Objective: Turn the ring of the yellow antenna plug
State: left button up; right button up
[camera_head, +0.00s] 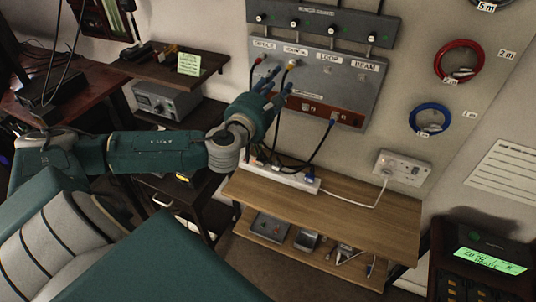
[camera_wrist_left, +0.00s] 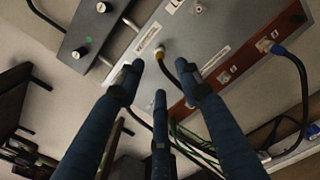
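The yellow antenna plug (camera_head: 292,64) sits on the grey wall panel (camera_head: 340,78), below a label strip, with a dark cable hanging from it. In the left wrist view the yellow plug (camera_wrist_left: 160,54) shows just beyond and between my two upper fingertips, with its black cable running down behind the right finger. My left gripper (camera_head: 273,85) is at the panel, just below and left of the yellow plug in the head view. In the wrist view the left gripper (camera_wrist_left: 159,75) has its three fingers spread and nothing between them. My right gripper is not in view.
A red plug (camera_head: 258,60) is left of the yellow one. A blue plug (camera_head: 334,118) is at the panel's lower right. A knob box (camera_head: 325,22) is above. A wooden shelf (camera_head: 345,208) with a power strip (camera_head: 285,177) is below. Cables hang near my gripper.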

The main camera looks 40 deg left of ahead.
pick_arm(q)
jog(key=s+d+f+n+g+b, duration=0.1)
jog(key=s+f+n+g, duration=0.2)
jog(key=f+n, duration=0.5)
jog(key=s+d+f+n+g, duration=0.1)
jog(key=s+f+n+g, duration=0.2)
jog(key=f+n, duration=0.5)
notch_tip(320, 180, down, 12)
jog(key=shift+s+d+f+n+g+b, duration=0.15)
jog(key=shift+s+d+n+g+b, duration=0.15)
jog(key=shift+s+d+g+b, duration=0.15)
jog(key=shift+s, duration=0.1)
